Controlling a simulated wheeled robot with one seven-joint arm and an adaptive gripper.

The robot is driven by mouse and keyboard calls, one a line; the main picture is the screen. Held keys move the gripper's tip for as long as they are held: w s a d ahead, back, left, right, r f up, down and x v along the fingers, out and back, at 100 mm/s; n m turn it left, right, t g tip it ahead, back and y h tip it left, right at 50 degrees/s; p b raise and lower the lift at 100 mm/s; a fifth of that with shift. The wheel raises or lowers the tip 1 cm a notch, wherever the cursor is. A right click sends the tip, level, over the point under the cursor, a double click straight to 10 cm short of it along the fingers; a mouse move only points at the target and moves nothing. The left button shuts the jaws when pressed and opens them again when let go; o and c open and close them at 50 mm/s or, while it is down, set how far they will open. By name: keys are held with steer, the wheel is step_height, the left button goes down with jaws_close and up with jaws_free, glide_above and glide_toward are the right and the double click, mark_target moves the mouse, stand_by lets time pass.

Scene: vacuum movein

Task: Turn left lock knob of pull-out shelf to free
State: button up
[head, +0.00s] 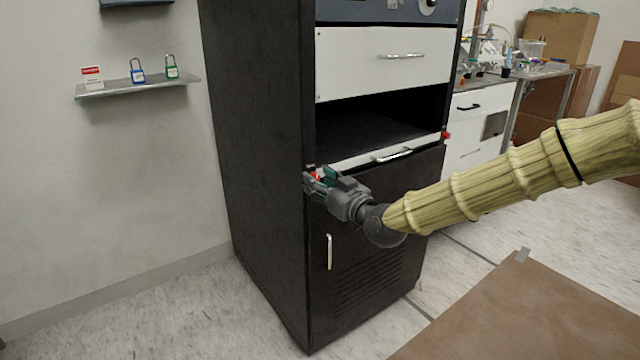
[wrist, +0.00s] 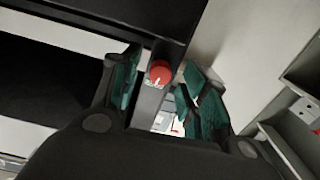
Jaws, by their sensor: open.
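The pull-out shelf (head: 350,160) is a white-fronted panel with a silver handle in the black cabinet, below an open bay. Its left lock knob (wrist: 160,73) is red with a small white mark. In the wrist view the knob sits between the two teal-padded fingers of my gripper (wrist: 157,88), with gaps that look clear on both sides. In the head view my gripper (head: 314,180) is at the shelf's left end and mostly hides the knob. My gripper is open. The right red knob (head: 446,135) shows at the shelf's right end.
A white drawer (head: 385,62) is above the bay, and a black lower door with a vertical handle (head: 329,251) is below. A wall shelf (head: 140,86) with padlocks is at left. A brown mat (head: 500,315) lies on the floor at right.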

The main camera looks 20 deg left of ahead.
steer(key=shift+w+a, duration=0.1)
jaws_close()
steer(key=shift+r+n, duration=0.15)
steer(key=shift+n, duration=0.15)
steer(key=shift+n+p, duration=0.6)
steer(key=shift+n, duration=0.1)
jaws_free()
